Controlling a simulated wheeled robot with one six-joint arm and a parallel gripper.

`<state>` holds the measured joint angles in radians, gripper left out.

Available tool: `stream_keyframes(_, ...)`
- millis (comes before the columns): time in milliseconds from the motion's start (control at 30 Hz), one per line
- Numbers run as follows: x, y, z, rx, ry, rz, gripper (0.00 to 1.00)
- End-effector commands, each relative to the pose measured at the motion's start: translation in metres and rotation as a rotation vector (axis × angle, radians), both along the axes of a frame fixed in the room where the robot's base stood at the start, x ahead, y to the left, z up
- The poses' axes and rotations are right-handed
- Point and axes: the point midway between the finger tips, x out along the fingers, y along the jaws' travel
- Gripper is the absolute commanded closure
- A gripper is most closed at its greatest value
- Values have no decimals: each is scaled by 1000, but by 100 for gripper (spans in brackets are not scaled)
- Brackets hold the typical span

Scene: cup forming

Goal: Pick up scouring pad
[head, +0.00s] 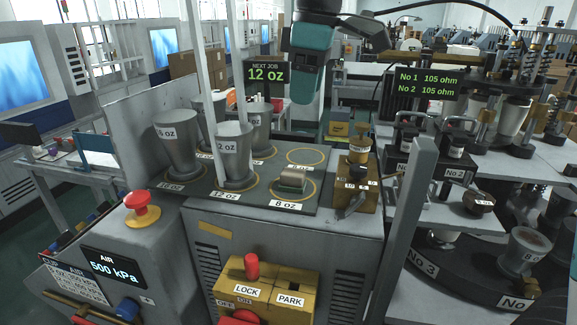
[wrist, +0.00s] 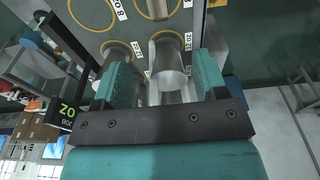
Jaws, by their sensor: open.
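My gripper (head: 307,92) hangs above the back of the tray in the head view, apart from the pad. In the wrist view my gripper (wrist: 163,82) has its two teal fingers wide apart. Metal cups show beyond and between them, but I see no grip on any.
Several metal cups, including the 12 oz cup (head: 235,155), stand left of the pad. A brass fixture (head: 357,175) stands to its right. A light post (head: 410,225) rises at the front right. The back right tray circle (head: 305,157) is empty.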

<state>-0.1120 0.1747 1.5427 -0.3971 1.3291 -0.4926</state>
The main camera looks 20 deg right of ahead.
Motion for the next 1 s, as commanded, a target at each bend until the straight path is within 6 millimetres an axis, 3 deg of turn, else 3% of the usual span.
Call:
stream_keyframes(167,0,0,-21,1,5,-3,34)
stream_keyframes(600,7,1,-108,0,4,-17,34)
stream_keyframes(867,8,3,-128,0,5,-15,34)
stream_keyframes(1000,9,6,-148,-1,7,-12,34)
